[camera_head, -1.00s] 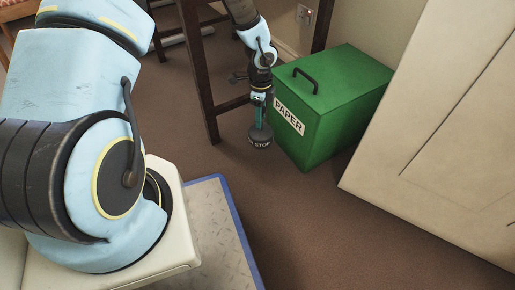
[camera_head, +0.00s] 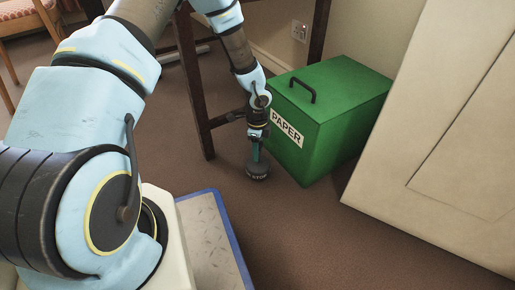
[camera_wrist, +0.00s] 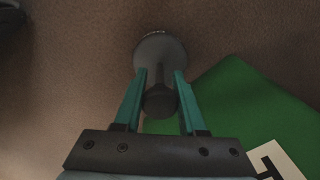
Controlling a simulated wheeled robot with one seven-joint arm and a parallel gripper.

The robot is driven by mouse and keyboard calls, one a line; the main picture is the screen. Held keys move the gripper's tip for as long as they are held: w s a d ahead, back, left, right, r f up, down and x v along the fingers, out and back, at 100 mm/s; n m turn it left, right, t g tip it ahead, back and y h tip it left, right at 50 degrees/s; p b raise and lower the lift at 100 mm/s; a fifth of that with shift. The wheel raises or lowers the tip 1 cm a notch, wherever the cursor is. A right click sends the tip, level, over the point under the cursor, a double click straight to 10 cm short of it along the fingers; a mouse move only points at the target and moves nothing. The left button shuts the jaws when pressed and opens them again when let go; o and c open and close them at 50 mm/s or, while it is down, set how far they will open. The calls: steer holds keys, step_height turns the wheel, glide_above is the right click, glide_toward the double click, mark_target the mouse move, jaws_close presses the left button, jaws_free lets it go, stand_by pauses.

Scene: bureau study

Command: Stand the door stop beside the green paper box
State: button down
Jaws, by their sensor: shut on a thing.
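The green paper box (camera_head: 328,121) stands on the brown carpet, with a black handle on its lid and a white PAPER label on its front. My gripper (camera_head: 258,155) points down just left of the box's labelled front. It is shut on the dark grey door stop (camera_head: 258,173), which hangs upright with its wide round base down. In the wrist view the door stop (camera_wrist: 162,57) sits between my two teal fingers (camera_wrist: 158,95), and the green box (camera_wrist: 240,115) shows at the right. I cannot tell whether the base touches the carpet.
A dark wooden table leg and low rail (camera_head: 196,90) stand behind and left of my gripper. A cream panelled door or cabinet (camera_head: 440,130) is at the right. A wall socket (camera_head: 299,32) is behind the box. Carpet (camera_head: 300,235) in front is clear.

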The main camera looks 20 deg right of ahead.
steer(key=shift+c, duration=2.4)
jaws_free()
step_height(320, 180, up, 12)
steer(key=p, duration=0.6)
steer(key=shift+r, duration=0.1)
